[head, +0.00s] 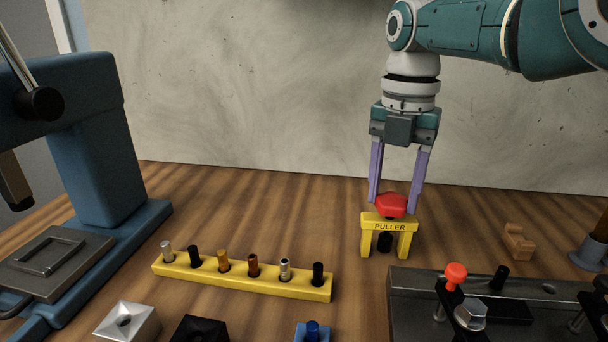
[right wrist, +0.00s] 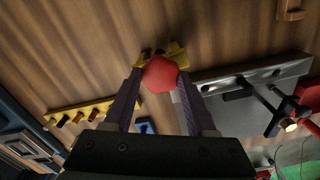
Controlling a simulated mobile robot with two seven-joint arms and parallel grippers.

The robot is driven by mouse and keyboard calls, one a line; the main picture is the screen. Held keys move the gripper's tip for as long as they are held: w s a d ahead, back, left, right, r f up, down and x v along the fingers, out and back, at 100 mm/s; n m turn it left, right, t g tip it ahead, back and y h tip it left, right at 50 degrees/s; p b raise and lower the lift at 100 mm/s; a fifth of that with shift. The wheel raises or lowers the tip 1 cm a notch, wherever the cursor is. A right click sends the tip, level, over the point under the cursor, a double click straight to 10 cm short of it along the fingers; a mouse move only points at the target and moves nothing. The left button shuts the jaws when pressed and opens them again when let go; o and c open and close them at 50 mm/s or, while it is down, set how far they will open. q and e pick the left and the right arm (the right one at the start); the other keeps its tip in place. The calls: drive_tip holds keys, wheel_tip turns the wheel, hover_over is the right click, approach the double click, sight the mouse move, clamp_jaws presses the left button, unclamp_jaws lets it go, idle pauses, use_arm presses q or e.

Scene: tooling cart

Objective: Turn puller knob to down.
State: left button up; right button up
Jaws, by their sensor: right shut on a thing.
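The puller (head: 390,226) is a small yellow bridge-shaped stand with "PULLER" on its front, standing on the wooden bench right of centre. Its red knob (head: 391,204) sits on top, and a dark cylinder (head: 385,242) shows beneath the bridge. My right gripper (head: 393,207) points down from above with its two purple fingers on either side of the knob, shut on it. In the right wrist view the red knob (right wrist: 160,74) lies between the fingertips, with the yellow puller (right wrist: 177,51) partly hidden behind it. My left gripper is not in view.
A yellow rack (head: 240,279) with several pins lies left of the puller. A grey metal fixture (head: 415,300) with an orange-red knob (head: 456,272) is close in front at right. A blue press (head: 95,150) stands at left. A wooden block (head: 518,241) lies at right.

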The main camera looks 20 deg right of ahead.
sight(392, 198)
drive_tip(key=shift+n, duration=1.7)
idle(1.6)
drive_tip(key=o, duration=1.4)
wheel_tip(392, 198, up, 6)
drive_tip(key=shift+r+p, duration=0.25)
drive_tip(key=shift+p, duration=0.7)
drive_tip(key=shift+r, duration=0.5)
